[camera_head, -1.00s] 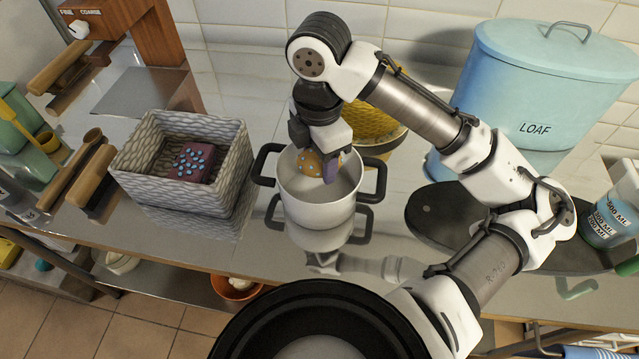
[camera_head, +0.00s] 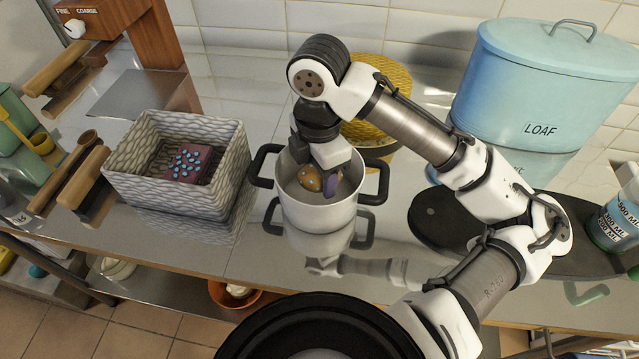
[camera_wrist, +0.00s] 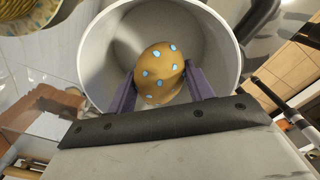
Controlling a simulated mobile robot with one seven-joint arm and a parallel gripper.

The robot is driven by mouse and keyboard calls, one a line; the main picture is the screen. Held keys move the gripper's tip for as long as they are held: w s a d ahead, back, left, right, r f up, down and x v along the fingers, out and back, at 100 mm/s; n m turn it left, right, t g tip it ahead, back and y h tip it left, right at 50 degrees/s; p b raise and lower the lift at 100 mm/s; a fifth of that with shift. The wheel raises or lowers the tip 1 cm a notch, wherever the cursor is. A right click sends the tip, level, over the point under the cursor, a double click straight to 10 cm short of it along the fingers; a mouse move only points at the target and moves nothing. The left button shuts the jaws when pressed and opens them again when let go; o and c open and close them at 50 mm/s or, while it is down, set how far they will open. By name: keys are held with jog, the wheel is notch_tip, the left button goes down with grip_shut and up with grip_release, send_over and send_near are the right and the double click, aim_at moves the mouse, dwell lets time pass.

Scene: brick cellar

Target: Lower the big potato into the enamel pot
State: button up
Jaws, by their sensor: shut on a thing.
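The big potato (camera_head: 311,178) is brown with pale blue spots. It also shows in the wrist view (camera_wrist: 160,68), between the two purple fingers of my gripper (camera_wrist: 160,88). My gripper (camera_head: 332,182) points down and is shut on the potato. The enamel pot (camera_head: 312,217) is white with black side handles and stands upright on the shiny counter. The potato and fingertips are inside the pot's rim in the head view. The pot's floor under the potato is partly hidden, so I cannot tell whether the potato touches it.
A grey woven basket (camera_head: 228,177) with a dark red blue-dotted block (camera_head: 190,164) stands left of the pot. A yellow woven basket (camera_head: 385,118) is behind it. A dark board (camera_head: 450,225) and a blue LOAF bin (camera_head: 540,90) are to the right.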

aim_at(319, 199)
jog(key=shift+f+b, duration=1.85)
jog(key=shift+f, duration=0.65)
dwell(1.2)
jog(key=o, duration=1.1)
notch_tip(319, 199, up, 14)
jog(key=shift+f+p, duration=0.1)
jog(key=shift+p, duration=0.25)
